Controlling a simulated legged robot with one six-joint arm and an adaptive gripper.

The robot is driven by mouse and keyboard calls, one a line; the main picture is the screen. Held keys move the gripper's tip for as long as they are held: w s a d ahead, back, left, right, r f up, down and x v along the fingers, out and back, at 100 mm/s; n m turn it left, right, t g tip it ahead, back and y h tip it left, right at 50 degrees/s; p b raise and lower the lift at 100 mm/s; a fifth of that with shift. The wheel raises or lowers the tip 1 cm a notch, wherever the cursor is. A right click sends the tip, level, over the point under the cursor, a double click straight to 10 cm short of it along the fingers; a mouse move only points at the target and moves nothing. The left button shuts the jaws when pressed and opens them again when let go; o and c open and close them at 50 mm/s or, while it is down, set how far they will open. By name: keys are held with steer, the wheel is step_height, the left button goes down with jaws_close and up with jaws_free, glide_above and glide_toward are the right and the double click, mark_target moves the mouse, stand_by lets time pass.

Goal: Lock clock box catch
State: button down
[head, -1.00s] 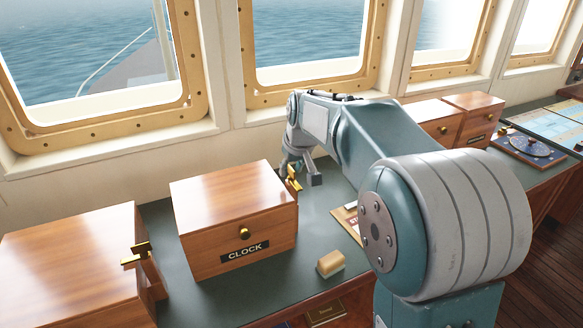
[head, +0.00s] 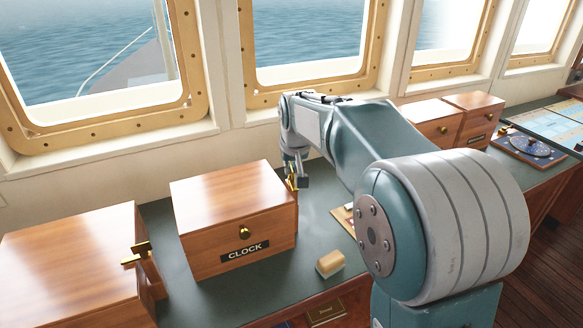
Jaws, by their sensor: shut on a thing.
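The clock box (head: 234,222) is a wooden box with a black CLOCK label and a brass knob on its front. Its lid is down. Its brass catch (head: 292,178) is on the right side near the top edge. My gripper (head: 298,178) is at that side, shut on the catch. The fingers partly cover the catch, so its exact angle is hard to tell.
Another wooden box (head: 70,265) with a brass catch stands at the left. A small block (head: 330,263) lies on the green counter (head: 275,290) in front. More wooden boxes (head: 433,120) and a round dial (head: 532,145) stand at the right. Windows line the back.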

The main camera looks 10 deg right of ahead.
steer(key=m, duration=0.2)
steer(key=m+h, duration=0.1)
steer(key=m, duration=0.1)
steer(key=shift+a+g+h, duration=0.1)
steer(key=shift+g+h, duration=0.2)
steer(key=m+h, duration=0.1)
steer(key=m, duration=0.3)
steer(key=shift+g, duration=0.4)
steer(key=m+g+h, duration=0.1)
steer(key=m, duration=0.2)
steer(key=shift+w+f+m, duration=0.1)
steer(key=shift+m, duration=0.2)
steer(key=shift+a+m+g+h, duration=0.1)
steer(key=shift+m+g+h, duration=0.35)
steer(key=shift+m, duration=1.35)
steer(key=shift+g, duration=0.25)
steer(key=c, duration=0.8)
jaws_free()
steer(key=shift+a, duration=0.1)
